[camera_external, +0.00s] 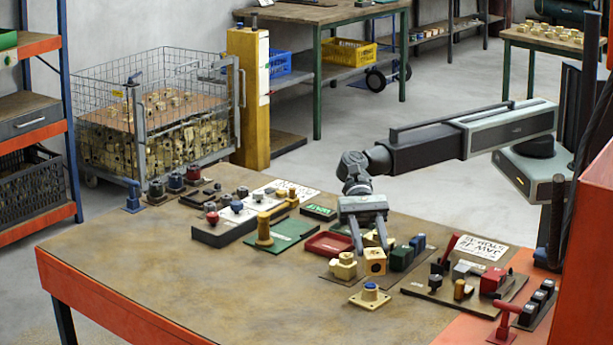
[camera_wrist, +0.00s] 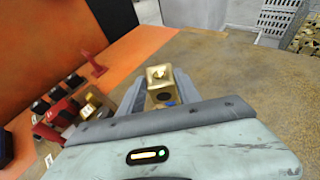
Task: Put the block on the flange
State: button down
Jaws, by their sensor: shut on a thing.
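My gripper (camera_external: 373,250) points down over the row of parts, its fingers either side of a brass block (camera_external: 375,264). The block is a small cube with a dark round hole in its side, upright and low over the table; whether it touches what is below, I cannot tell. In the wrist view the block (camera_wrist: 158,74) shows between the fingers, its underside hidden. The flange (camera_external: 370,297) is a square brass plate with a round raised boss and a blue centre. It lies flat on the table, nearer the camera than the block and apart from it.
Other brass blocks (camera_external: 343,267) stand just left of my gripper, with green blocks (camera_external: 401,258) to its right. A dark board with red clamps (camera_external: 494,280) lies right of the flange. A red tray (camera_external: 328,244) is behind. The table's front left (camera_external: 200,290) is clear.

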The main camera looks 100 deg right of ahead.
aim_at(369, 258)
jog(key=f+b, duration=0.4)
jog(key=shift+w+a, duration=0.25)
jog(key=shift+w, duration=0.05)
jog(key=shift+r, duration=0.25)
jog(key=shift+f, duration=0.25)
jog(key=c, duration=0.9)
grip_release()
jog(key=shift+r, duration=0.1)
jog(key=shift+o, duration=0.2)
jog(key=shift+r, duration=0.15)
jog(key=p+v, duration=0.5)
jog(key=v, duration=0.7)
